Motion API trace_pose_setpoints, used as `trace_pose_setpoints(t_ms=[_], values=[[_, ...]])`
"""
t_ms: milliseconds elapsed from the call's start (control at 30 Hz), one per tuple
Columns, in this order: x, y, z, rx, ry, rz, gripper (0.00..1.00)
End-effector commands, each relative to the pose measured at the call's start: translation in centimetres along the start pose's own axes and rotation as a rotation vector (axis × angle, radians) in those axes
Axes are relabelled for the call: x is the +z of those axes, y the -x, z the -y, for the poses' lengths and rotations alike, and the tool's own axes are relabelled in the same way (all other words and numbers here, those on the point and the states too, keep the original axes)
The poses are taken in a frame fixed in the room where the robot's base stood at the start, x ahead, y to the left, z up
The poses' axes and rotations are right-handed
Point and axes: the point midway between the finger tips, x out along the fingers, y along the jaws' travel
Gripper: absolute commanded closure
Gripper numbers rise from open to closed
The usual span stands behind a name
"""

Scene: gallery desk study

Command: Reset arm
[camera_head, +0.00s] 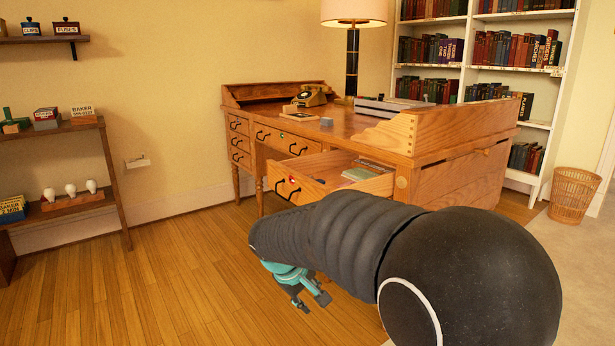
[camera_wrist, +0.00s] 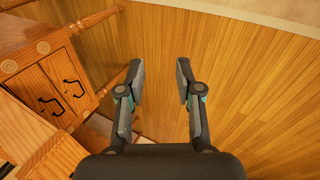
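My gripper (camera_wrist: 159,85) is open and empty in the wrist view, its two fingers apart over the wooden floor. In the head view my gripper (camera_head: 312,299) shows low at centre, below my black ribbed arm and in front of the desk. The arm hides part of the desk's lower front. The wooden desk (camera_head: 458,126) has one drawer (camera_head: 325,185) pulled open, with papers or books inside.
A wall shelf unit (camera_head: 115,185) with bulbs and boxes stands at left. A bookcase (camera_head: 535,85) and a wicker basket (camera_head: 573,195) stand at right. A lamp (camera_head: 352,50) and a telephone (camera_head: 313,95) are on the desk. The floor (camera_head: 160,270) at left is clear.

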Motion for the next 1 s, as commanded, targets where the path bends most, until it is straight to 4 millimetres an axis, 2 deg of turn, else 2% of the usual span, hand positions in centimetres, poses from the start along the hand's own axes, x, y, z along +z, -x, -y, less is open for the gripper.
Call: trace_pose_setpoints(t_ms=[33,200,500,800,1000], values=[[2.2,1.1,-0.3,-0.033,-0.040,-0.001,0.65],[8.6,3.5,0.1,-0.145,-0.171,-0.009,0.65],[18.2,7.5,1.5,-0.285,-0.409,-0.058,0.65],[25.7,11.0,2.3,-0.328,-0.630,-0.146,0.65],[28.6,13.6,0.8,-0.275,-0.725,-0.229,0.65]])
